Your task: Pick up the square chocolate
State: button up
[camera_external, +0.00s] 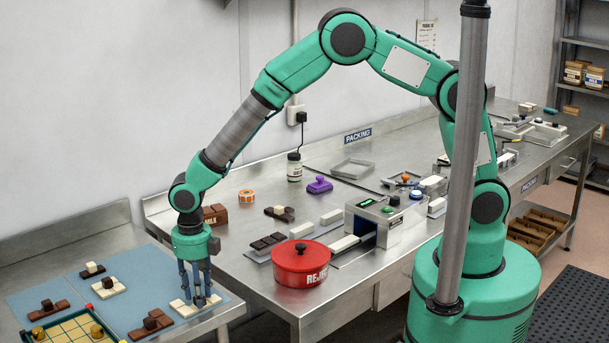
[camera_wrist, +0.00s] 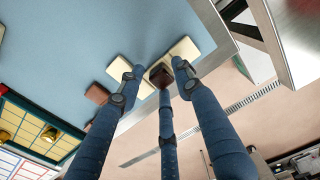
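My gripper (camera_external: 197,295) points down at the front right of a blue mat, low over a cream chocolate bar (camera_external: 181,308). In the wrist view, a small dark brown square-looking chocolate (camera_wrist: 160,75) sits on this cream bar (camera_wrist: 184,50). The three blue fingers of my gripper (camera_wrist: 158,77) are spread around the dark piece, with small gaps visible at the left and right fingertips. Whether the rear finger touches it is unclear. In the external view the fingers largely hide this piece.
Other bars with small pieces on top stand nearby: a dark-topped cream bar (camera_external: 107,288), a brown bar (camera_external: 48,310) and another brown bar (camera_external: 150,326). A green-framed tray (camera_external: 112,331) is at front left. A red pot (camera_external: 302,264) stands on the steel bench to the right.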

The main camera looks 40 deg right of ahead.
grip_shut()
jog(key=shift+r, duration=0.1)
jog(key=shift+r, duration=0.75)
notch_tip(320, 180, up, 2)
jog(key=shift+r, duration=0.1)
jog(key=s+d+r, duration=0.1)
jog(key=s+d, duration=1)
jog(key=shift+s+d+p, duration=0.15)
jog(key=shift+p, duration=0.25)
jog(key=shift+r, duration=0.1)
